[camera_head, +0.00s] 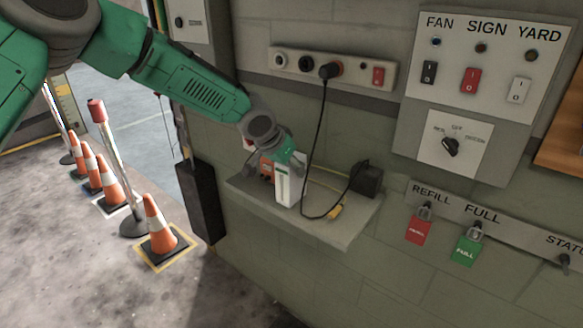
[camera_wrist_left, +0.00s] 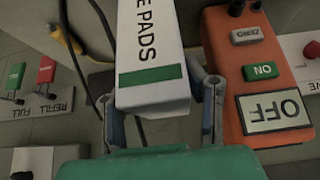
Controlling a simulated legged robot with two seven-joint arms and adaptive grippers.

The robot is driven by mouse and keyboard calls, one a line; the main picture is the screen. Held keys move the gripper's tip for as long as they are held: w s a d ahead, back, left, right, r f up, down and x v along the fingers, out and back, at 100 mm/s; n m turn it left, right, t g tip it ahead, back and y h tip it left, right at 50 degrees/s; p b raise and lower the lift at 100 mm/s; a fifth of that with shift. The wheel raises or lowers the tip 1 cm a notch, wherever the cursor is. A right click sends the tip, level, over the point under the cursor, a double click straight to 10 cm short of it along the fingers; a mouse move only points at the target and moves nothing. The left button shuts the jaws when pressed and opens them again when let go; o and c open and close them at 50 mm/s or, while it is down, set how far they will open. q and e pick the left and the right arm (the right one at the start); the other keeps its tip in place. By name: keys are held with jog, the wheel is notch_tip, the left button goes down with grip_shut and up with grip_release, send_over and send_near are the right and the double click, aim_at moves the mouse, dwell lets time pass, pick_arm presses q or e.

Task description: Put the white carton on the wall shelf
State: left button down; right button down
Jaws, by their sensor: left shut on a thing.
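The white carton (camera_head: 285,190) with a green stripe is upright at the wall shelf (camera_head: 343,228), towards the shelf's left half. My left gripper (camera_head: 289,163) is shut on the carton from above. In the left wrist view the carton (camera_wrist_left: 152,50) shows the word PADS and sits between the two fingers (camera_wrist_left: 160,108). Whether its base touches the shelf I cannot tell. My right gripper is in neither view.
An orange device (camera_wrist_left: 260,75) with an OFF display stands close beside the carton on the shelf. A black adapter (camera_head: 366,179) and a cable lie on the shelf's right part. A socket strip (camera_head: 330,70) is above. Traffic cones (camera_head: 156,225) stand on the floor at left.

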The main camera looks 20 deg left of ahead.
pick_arm(q)
jog(key=shift+a+f, duration=0.15)
jog(key=shift+a, duration=0.05)
jog(key=c, duration=0.9)
grip_release()
jog(key=shift+s+a, duration=0.1)
jog(key=shift+a, duration=0.2)
jog(key=shift+d+r, duration=0.2)
jog(key=shift+r, duration=0.2)
jog(key=b+v, duration=0.1)
jog(key=v, duration=1)
jog(key=shift+s+a+r, duration=0.15)
jog(key=shift+s+a, duration=0.05)
